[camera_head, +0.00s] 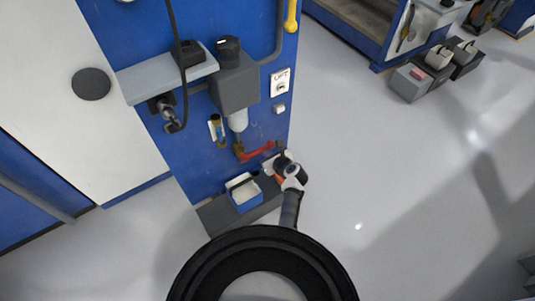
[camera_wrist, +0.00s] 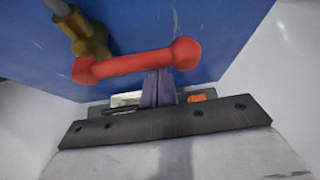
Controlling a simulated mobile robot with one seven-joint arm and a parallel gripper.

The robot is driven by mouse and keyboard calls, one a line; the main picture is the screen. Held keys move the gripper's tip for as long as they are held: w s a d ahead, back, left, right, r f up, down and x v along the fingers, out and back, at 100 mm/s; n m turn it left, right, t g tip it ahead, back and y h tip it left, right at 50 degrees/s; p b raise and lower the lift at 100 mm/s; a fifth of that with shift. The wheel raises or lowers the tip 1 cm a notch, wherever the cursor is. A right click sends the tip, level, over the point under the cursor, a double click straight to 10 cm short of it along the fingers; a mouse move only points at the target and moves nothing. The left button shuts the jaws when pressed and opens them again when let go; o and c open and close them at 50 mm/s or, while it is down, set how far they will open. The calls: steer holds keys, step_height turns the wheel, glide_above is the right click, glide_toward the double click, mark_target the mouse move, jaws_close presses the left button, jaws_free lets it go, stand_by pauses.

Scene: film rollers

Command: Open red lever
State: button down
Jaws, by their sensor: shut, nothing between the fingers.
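The red lever (camera_wrist: 130,64) lies nearly level across the wrist view, joined at its left end to a brass valve body (camera_wrist: 88,38) on the blue panel. It also shows in the head view (camera_head: 258,151), low on the panel. My gripper (camera_wrist: 158,78) is shut, its fingertips together just below and behind the right half of the lever. I cannot tell whether the fingertips touch it. In the head view my gripper (camera_head: 270,164) is beside the lever's right end, and its fingertips are partly hidden.
A blue bin (camera_head: 243,193) stands on a dark ledge below the lever. A grey box with a clear bowl (camera_head: 238,119) hangs above the valve. A shelf (camera_head: 168,79) juts out at upper left. Grey boxes (camera_head: 411,83) sit on the floor far right.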

mark_target(263, 147)
steer(key=shift+r+p, duration=0.3)
steer(key=r+n+t+h+p, duration=0.1)
steer(key=r, duration=0.1)
steer(key=a+r+n+t+h, duration=0.1)
steer(key=n, duration=0.1)
steer(key=s+a+r+n+t+h+p, duration=0.1)
steer(key=r+n+h, duration=0.1)
steer(key=shift+r+t+p, duration=0.3)
steer(key=shift+t, duration=0.1)
steer(key=s+a+r+n+t+h+b, duration=0.1)
steer(key=s+a+r+n+t+b, duration=0.1)
steer(key=n+b, duration=0.4)
steer(key=shift+s+a+r+n+t+h, duration=0.3)
steer(key=shift+s+a+r+n+t, duration=0.15)
steer(key=shift+a+t, duration=0.7)
steer(key=shift+a, duration=0.2)
steer(key=shift+w+d+b, duration=0.1)
steer(key=shift+d+b, duration=0.05)
steer(key=shift+b, duration=0.15)
